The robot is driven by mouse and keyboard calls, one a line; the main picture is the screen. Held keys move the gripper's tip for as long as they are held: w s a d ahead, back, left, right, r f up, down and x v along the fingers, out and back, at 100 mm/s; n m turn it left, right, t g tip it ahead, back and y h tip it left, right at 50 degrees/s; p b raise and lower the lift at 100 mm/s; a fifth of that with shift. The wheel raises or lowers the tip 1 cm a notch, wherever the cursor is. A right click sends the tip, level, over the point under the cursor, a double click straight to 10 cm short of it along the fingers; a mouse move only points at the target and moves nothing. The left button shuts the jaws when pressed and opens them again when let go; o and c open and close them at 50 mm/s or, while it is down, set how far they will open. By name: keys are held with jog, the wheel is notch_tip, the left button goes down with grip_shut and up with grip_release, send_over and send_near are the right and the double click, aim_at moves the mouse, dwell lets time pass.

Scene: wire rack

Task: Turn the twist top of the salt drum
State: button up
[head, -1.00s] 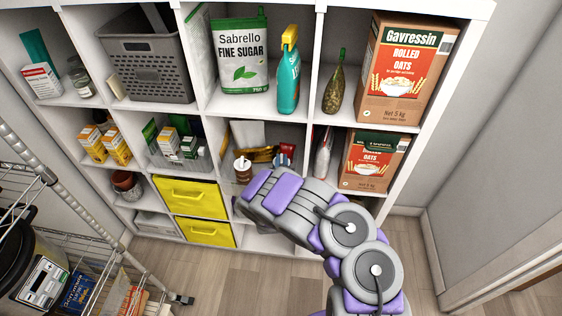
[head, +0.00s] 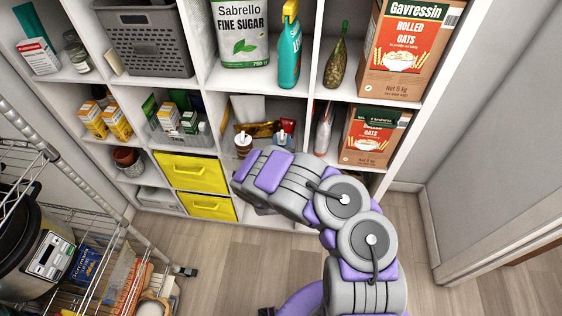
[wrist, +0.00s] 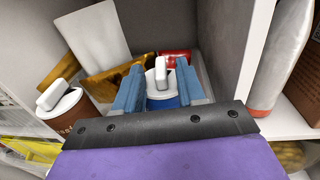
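A blue drum (wrist: 163,101) with a white top stands in a cubby of the white shelf; its label is hidden, so I cannot read whether it is the salt. Its raised white twist tab (wrist: 162,76) sits between the two blue fingers of my gripper (wrist: 158,88) in the wrist view. The fingers are apart, with gaps to the tab. In the head view the white top (head: 283,139) shows just beyond my arm, which hides the drum body. A brown drum (wrist: 76,110) with a similar white top stands to the left; it also shows in the head view (head: 243,146).
Gold packets (wrist: 124,74) and a red item (wrist: 176,55) lie behind the drum. The cubby's grey side wall (wrist: 225,50) is close on the right, with a pale bottle (wrist: 280,60) beyond it. A wire rack (head: 90,240) stands at the left.

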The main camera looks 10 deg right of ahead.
jog(key=p+v, duration=0.4)
jog(key=v, duration=1.1)
jog(key=shift+p, duration=0.35)
